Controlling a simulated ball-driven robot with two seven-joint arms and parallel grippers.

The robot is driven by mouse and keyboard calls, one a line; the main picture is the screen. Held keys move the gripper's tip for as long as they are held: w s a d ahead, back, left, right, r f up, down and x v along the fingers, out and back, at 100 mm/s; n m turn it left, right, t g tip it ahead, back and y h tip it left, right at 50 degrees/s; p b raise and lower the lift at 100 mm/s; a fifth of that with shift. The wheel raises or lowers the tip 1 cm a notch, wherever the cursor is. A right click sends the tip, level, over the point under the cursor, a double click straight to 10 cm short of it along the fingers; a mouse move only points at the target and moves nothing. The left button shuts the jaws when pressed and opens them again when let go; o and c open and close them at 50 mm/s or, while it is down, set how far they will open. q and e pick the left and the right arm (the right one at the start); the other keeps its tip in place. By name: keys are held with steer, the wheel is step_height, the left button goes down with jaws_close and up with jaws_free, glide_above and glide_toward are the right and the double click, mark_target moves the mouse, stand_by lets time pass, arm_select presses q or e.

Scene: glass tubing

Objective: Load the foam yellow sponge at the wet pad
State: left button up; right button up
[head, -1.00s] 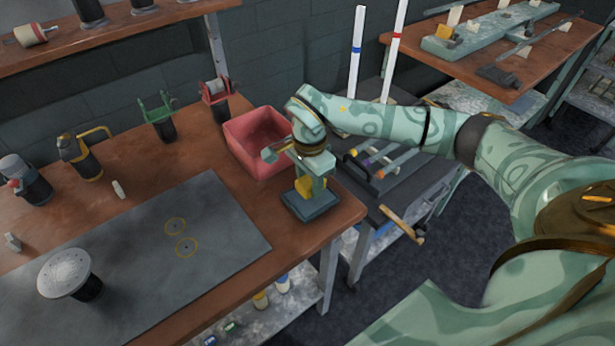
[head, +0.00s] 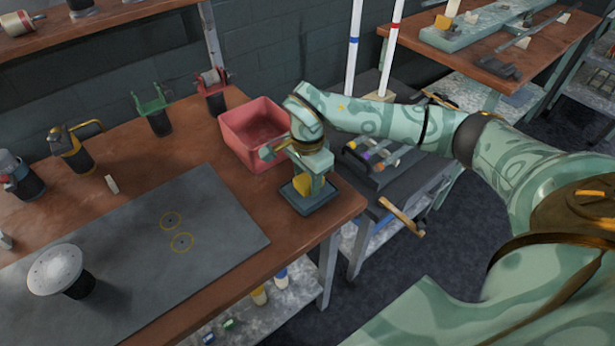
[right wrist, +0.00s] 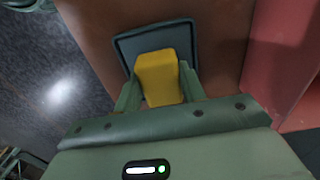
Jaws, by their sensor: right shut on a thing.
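The yellow sponge (head: 301,185) is a small block between the fingers of my right gripper (head: 309,182), which is shut on it. In the right wrist view, the sponge (right wrist: 158,76) stands between the two green fingers, over the dark blue-grey wet pad (right wrist: 126,46). The wet pad (head: 312,207) is a shallow square tray with a raised rim near the table's right corner. The sponge is within the pad's outline; I cannot tell whether it touches the surface. My left gripper is not in view.
A red bin (head: 240,136) stands just behind the pad. A grey mat (head: 120,235) covers the table's front left, with a round-topped stand (head: 56,268) on it. Several tool holders line the back left. A dark cart (head: 385,205) with a wooden handle stands to the right.

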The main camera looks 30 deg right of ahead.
mark_target(307, 178)
steer(key=shift+f, duration=0.5)
stand_by(0.3)
steer(key=shift+f, duration=0.1)
stand_by(1.4)
step_height(307, 178, up, 7)
steer(key=p, duration=0.6)
steer(key=shift+r, duration=0.2)
steer(key=shift+f, duration=0.1)
stand_by(0.4)
